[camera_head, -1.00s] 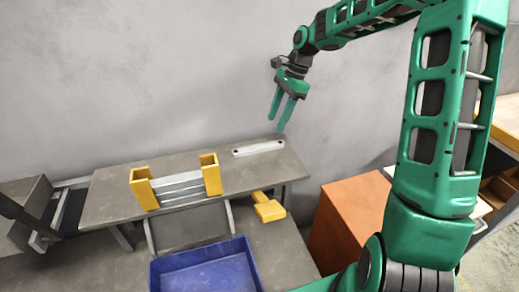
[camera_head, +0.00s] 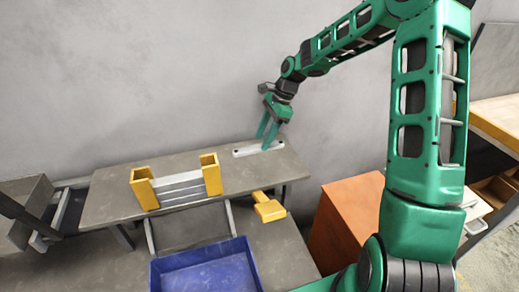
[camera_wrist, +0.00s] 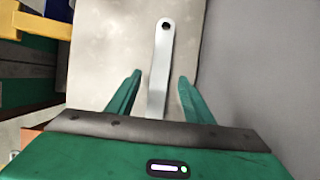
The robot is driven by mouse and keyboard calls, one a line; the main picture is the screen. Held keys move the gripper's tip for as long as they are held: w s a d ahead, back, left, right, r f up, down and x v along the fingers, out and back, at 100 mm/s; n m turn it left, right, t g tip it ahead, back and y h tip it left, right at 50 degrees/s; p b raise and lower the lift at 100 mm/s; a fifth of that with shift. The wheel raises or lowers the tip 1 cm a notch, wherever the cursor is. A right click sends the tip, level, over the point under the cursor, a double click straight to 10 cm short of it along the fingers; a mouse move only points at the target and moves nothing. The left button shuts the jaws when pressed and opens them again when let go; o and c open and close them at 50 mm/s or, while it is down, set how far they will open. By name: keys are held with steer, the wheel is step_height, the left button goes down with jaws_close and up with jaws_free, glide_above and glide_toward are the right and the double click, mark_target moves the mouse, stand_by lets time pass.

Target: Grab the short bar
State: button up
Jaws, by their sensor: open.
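The short bar (camera_head: 246,151) is a flat, pale metal strip with a hole near its end. It lies on the grey table (camera_head: 105,197) near the back edge by the wall. My gripper (camera_head: 266,145) is above the right part of the bar, fingers pointing down and open. In the wrist view the bar (camera_wrist: 162,60) runs between the two open green fingers (camera_wrist: 157,88), apart from both, and its near end is hidden behind the gripper body. I cannot tell the exact height of the fingertips above the bar.
A yellow holder (camera_head: 145,189) with several grey bars stands left on the table. A blue bin (camera_head: 205,270) is in front and an orange box (camera_head: 347,215) stands at right.

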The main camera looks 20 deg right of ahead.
steer(key=shift+x, duration=1.05)
jaws_close()
steer(key=shift+r, duration=0.1)
